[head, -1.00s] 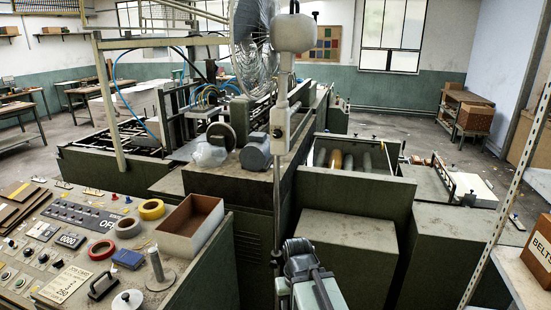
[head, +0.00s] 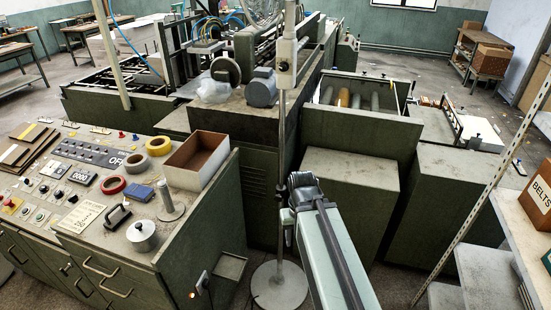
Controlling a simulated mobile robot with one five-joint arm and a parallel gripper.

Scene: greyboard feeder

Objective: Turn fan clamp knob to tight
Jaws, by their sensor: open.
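The fan stands on a thin upright pole (head: 282,130) with a round grey foot (head: 266,292) on the floor. Only the lower part of its wire cage (head: 264,10) shows at the top edge. A pale clamp housing (head: 287,48) sits high on the pole, with a small dark knob (head: 283,66) low on its face. The knob is too small to tell how far it is turned. My arm rises from the bottom edge to a dark joint just right of the pole. My gripper cannot be made out, and nothing is seen touching the knob.
A control desk with tape rolls (head: 159,145) and an open box (head: 197,158) stands left. Green machine cabinets (head: 348,170) stand behind and right of the pole. A shelf with a box marked BELTS (head: 538,198) is at right. Some bare floor shows around the pole's foot.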

